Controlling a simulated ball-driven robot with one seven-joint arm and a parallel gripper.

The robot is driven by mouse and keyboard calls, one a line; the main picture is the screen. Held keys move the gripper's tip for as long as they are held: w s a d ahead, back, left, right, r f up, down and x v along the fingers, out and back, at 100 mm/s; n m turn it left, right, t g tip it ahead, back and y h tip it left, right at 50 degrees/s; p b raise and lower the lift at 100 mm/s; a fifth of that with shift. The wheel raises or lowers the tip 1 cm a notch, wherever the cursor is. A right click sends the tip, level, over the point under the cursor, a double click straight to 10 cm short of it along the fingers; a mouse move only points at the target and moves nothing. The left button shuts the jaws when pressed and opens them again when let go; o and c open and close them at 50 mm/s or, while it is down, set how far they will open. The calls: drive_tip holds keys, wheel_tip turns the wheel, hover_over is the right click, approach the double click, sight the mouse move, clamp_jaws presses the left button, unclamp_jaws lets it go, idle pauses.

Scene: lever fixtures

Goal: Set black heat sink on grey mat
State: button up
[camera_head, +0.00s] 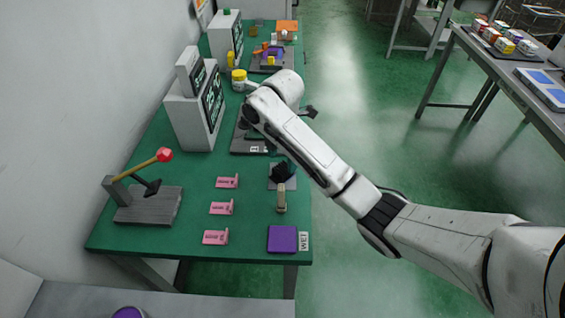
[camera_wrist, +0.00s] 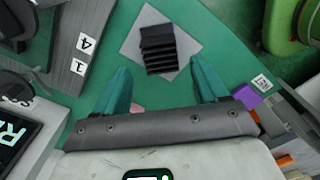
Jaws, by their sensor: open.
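The black heat sink (camera_wrist: 158,48), a finned block, sits on the grey mat (camera_wrist: 131,40) in the wrist view, near the mat's middle and slightly askew. In the head view the heat sink (camera_head: 282,172) shows partly behind my arm, with bare grey mat (camera_head: 285,184) in front of it. My gripper (camera_wrist: 161,68) is open in the wrist view, its two teal fingers spread wide and nothing between them. The heat sink lies beyond the fingertips, apart from them. In the head view my gripper is hidden behind my arm.
A red-knobbed lever fixture (camera_head: 150,195) stands at the left of the green table (camera_head: 180,160). Pink label stands (camera_head: 220,208), a beige upright block (camera_head: 281,198) and a purple square (camera_head: 282,238) beside a WET card (camera_head: 304,241) are near the front. White display boxes (camera_head: 195,110) line the wall.

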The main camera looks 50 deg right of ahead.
sight(282, 168)
wheel_tip(282, 168, up, 8)
drive_tip(key=p, duration=0.6)
drive_tip(key=shift+r, duration=0.25)
drive_tip(key=a+f+m+t+y, duration=0.2)
drive_tip(key=a+f+m, duration=0.1)
drive_tip(key=a, duration=0.9)
drive_tip(key=s+a+f+m, duration=0.2)
drive_tip(key=s+a, duration=0.1)
drive_tip(key=s, duration=0.1)
drive_tip(key=s+a+f+m, duration=0.2)
drive_tip(key=s+a+m, duration=0.1)
drive_tip(key=s+a+f+m, duration=0.1)
drive_tip(key=s+a+m, duration=0.1)
drive_tip(key=s+m, duration=0.1)
drive_tip(key=shift+s+a+f+y, duration=0.15)
drive_tip(key=shift+s+a+f, duration=0.05)
drive_tip(key=shift+s, duration=0.25)
drive_tip(key=shift+s+a+f+y, duration=0.15)
drive_tip(key=shift+s+a+f, duration=0.05)
drive_tip(key=shift+s, duration=0.2)
drive_tip(key=s+d+m+h, duration=0.1)
drive_tip(key=s+d+m, duration=0.2)
drive_tip(key=s, duration=0.4)
drive_tip(key=s+d+f+m+g+h, duration=0.1)
drive_tip(key=s+d+m, duration=0.2)
drive_tip(key=s, duration=0.4)
drive_tip(key=shift+s+f+h, duration=0.3)
drive_tip(key=shift+s+h, duration=0.1)
